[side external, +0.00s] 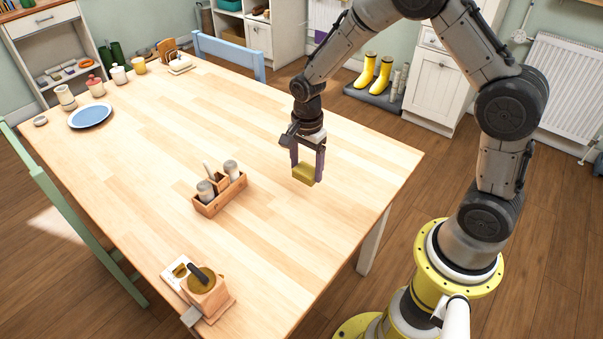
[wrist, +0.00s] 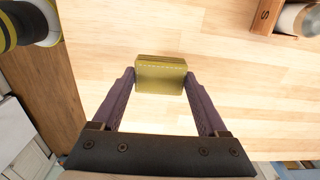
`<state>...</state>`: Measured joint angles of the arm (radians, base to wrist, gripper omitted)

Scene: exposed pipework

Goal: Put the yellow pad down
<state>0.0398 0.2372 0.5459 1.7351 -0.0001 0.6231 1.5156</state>
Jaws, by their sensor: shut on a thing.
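The yellow pad (side external: 304,175) is a small olive-yellow block held between the fingertips of my gripper (side external: 308,166). In the wrist view the pad (wrist: 161,76) sits between the two purple fingers of my gripper (wrist: 161,82), which touch its left and right sides. The wooden table (side external: 250,130) lies beneath it, and bare tabletop surrounds the pad in the wrist view. The pad is at or just above the tabletop near the table's right side; I cannot tell whether its underside touches.
A wooden caddy (side external: 219,194) with shakers stands left of my gripper. A wooden box with a dark handle (side external: 203,290) is at the front corner. A blue plate (side external: 90,116), jars and cups line the far end. Tabletop around the pad is clear.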

